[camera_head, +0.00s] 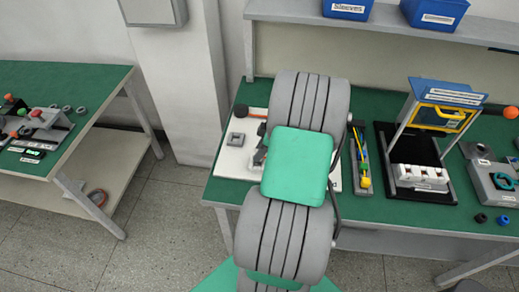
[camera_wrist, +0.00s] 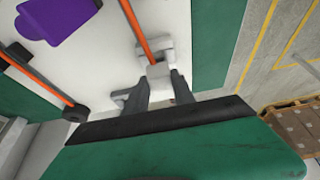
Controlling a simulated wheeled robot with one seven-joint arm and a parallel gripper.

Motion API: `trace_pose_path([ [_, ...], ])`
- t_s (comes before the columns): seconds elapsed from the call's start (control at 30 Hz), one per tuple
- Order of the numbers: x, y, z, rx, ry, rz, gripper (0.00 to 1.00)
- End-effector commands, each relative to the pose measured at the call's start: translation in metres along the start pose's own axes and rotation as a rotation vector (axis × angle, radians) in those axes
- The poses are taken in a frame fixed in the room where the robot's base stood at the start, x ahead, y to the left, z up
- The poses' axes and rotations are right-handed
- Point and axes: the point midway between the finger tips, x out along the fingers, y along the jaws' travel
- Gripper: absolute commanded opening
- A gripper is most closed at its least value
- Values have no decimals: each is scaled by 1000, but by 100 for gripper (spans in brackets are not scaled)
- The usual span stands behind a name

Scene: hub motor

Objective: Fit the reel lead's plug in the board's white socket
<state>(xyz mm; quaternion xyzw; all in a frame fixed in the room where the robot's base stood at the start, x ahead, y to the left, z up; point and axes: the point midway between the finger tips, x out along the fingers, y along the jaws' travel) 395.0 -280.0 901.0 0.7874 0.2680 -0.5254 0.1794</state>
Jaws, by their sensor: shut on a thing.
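My gripper (camera_wrist: 159,80) is shut on a small pale grey block, apparently the plug (camera_wrist: 158,70), low over the white board (camera_wrist: 103,62) in the wrist view. An orange lead (camera_wrist: 137,28) runs up the picture from beside it. A grey fitting (camera_wrist: 152,47) lies right beyond the plug; I cannot tell whether they touch or whether it is the socket. A second orange lead (camera_wrist: 38,86) ends at a black round part (camera_wrist: 75,113). In the head view my arm hides most of the board (camera_head: 230,161) and the plug. No white socket can be made out clearly.
A purple part (camera_wrist: 55,18) lies on the board. In the head view, a grey square block (camera_head: 237,139) is on the board's left. A narrow tray of tools (camera_head: 360,157) and a black stand with white blocks (camera_head: 421,177) are to the right on the green bench (camera_head: 398,222).

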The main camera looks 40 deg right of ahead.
Motion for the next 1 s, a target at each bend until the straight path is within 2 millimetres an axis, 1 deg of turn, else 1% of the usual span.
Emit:
trace_pose_path([
  [0.3, 0, 0, 0, 0, 0, 0, 0],
  [0.6, 5, 0, 3, 0, 0, -1, 0],
  [1.0, 5, 0, 3, 0, 0, 0, 0],
])
